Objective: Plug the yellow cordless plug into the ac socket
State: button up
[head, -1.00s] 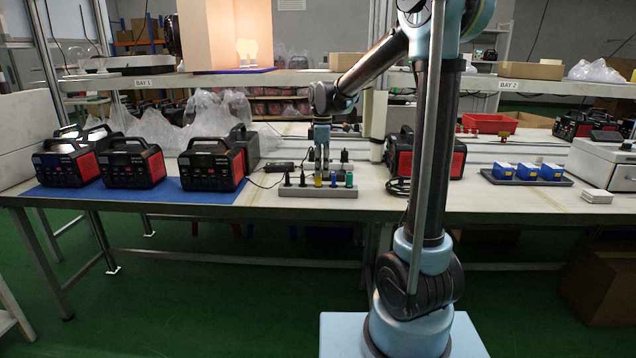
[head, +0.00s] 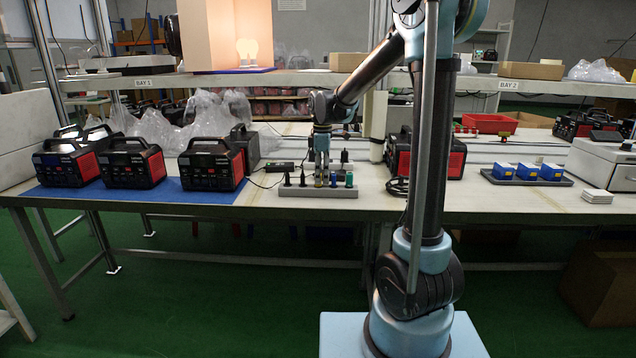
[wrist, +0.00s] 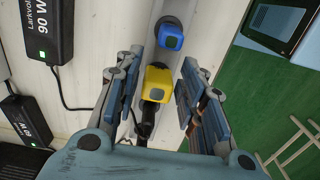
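The yellow plug (wrist: 156,82) stands in a grey rack (head: 345,191) on the workbench, between my gripper's two fingers. My gripper (wrist: 161,76) is open, with visible gaps to the plug on both sides. In the head view my gripper (head: 321,178) points down at the rack and hides most of the yellow plug. A blue plug (wrist: 171,36) stands just beyond the yellow one in the wrist view. Black-and-red power stations (head: 212,165) stand on a blue mat to the left; their front sockets are too small to tell apart.
Dark plugs (head: 287,180) and a teal plug (head: 349,180) share the rack. Black adapters with cables (wrist: 49,30) lie beside it. Another power station (head: 455,160) is to the right, partly behind my arm. A tray of blue boxes (head: 528,182) lies farther right.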

jog(key=shift+c, duration=0.6)
jog(key=c, duration=0.7)
jog(key=shift+r, duration=3)
jog(key=shift+c, duration=0.2)
